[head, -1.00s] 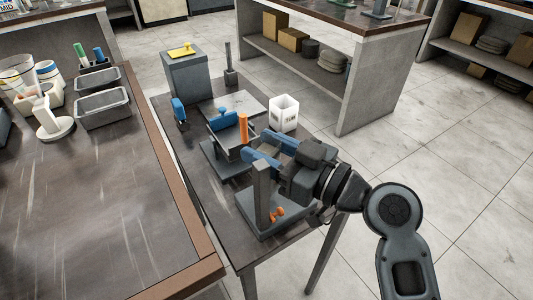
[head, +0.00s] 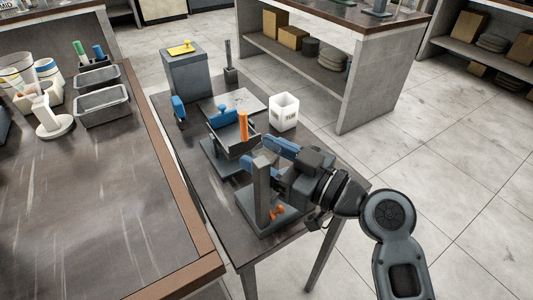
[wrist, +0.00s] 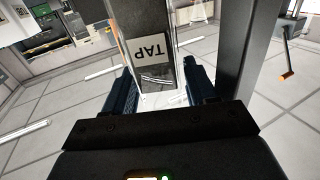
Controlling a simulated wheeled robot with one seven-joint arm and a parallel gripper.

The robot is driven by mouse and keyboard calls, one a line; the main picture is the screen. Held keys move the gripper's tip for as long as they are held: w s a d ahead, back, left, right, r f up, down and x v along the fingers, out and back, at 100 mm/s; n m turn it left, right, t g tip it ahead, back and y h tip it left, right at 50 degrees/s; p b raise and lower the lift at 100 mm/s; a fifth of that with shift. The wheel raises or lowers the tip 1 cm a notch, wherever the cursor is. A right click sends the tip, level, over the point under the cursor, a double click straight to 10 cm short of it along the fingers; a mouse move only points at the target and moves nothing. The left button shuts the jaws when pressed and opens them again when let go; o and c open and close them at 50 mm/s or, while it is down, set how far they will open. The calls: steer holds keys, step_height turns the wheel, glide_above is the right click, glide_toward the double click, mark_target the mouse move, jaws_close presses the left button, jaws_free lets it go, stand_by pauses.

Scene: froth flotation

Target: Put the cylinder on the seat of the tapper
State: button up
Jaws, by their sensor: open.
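The tapper (head: 262,190) is a grey upright post on a flat grey base near the front of the small table, with orange knobs low on it. Its upside-down TAP label (wrist: 150,48) shows in the wrist view between my fingers. My gripper (head: 264,155) is open at the tapper's upper part, its blue fingers on either side; it also shows in the wrist view (wrist: 160,98). Faint clear, bright edges show around the label between the fingers; they may be a glass cylinder, but I cannot tell whether it rests on the seat. The seat is hidden by my gripper.
Behind the tapper are a tray device with a blue knob (head: 222,110), an orange upright piece (head: 243,127) and a white labelled tub (head: 284,112). A grey box with a yellow top piece (head: 181,48) stands at the back. A dark bench (head: 110,200) is at left.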

steer(key=shift+r, duration=0.25)
steer(key=b+v, duration=0.2)
steer(key=v, duration=1)
steer(key=shift+b, duration=0.3)
steer(key=shift+f, duration=0.15)
steer(key=s+d+f+m+t+h, duration=0.2)
steer(key=s+d+f+m+h, duration=0.3)
steer(key=s+f+h, duration=0.15)
steer(key=s+d+f+m+t+h, duration=0.1)
steer(key=s+d+f+m+h, duration=0.4)
steer(key=s+f, duration=0.25)
steer(key=s+d+r+t+h, duration=0.1)
steer(key=s+r, duration=0.2)
steer(key=s, duration=0.5)
steer(key=s+d+r+m+t+h, duration=0.1)
steer(key=s+d+r+h, duration=0.1)
steer(key=s, duration=0.6)
steer(key=shift+s+r, duration=0.4)
steer(key=shift+r, duration=0.35)
steer(key=shift+h, duration=0.25)
steer(key=shift+c, duration=0.2)
